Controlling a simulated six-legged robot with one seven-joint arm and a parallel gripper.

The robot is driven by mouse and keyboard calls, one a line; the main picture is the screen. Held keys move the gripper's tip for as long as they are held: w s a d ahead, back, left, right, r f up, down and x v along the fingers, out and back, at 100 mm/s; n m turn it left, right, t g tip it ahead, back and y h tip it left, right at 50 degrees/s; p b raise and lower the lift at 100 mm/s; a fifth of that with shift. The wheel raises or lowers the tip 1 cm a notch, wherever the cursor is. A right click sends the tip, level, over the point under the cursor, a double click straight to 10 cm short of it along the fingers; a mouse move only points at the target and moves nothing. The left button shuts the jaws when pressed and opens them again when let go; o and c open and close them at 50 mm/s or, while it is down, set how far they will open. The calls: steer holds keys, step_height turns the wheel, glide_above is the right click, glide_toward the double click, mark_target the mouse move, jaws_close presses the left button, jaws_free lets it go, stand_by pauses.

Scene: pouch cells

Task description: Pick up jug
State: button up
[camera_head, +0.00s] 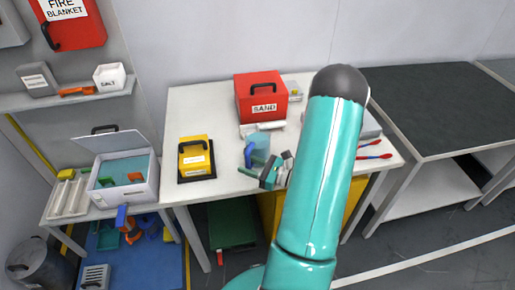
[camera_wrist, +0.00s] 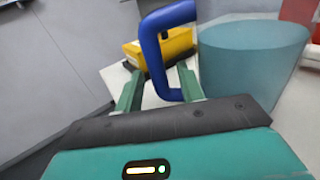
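The jug (camera_head: 260,141) has a translucent teal body and a blue handle and stands on the white table in the head view. In the wrist view the jug's body (camera_wrist: 252,60) fills the upper right, and its blue handle (camera_wrist: 152,55) rises just ahead of my gripper. My gripper (camera_wrist: 160,84) is open, with its two green fingers apart. The lower part of the handle appears between the fingers; I cannot tell whether they touch it. In the head view my gripper (camera_head: 258,173) is at the near side of the jug, close to the handle.
A yellow case (camera_head: 194,157) lies left of the jug and a red sand box (camera_head: 261,98) stands behind it. Red-handled tools (camera_head: 372,151) lie to the right, beyond my arm. The white table (camera_head: 200,103) has bare room at its back left. An open white box (camera_head: 128,190) stands further left.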

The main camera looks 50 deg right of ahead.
steer(key=shift+w+a, duration=0.1)
steer(key=shift+w, duration=0.2)
jaws_close()
stand_by(1.2)
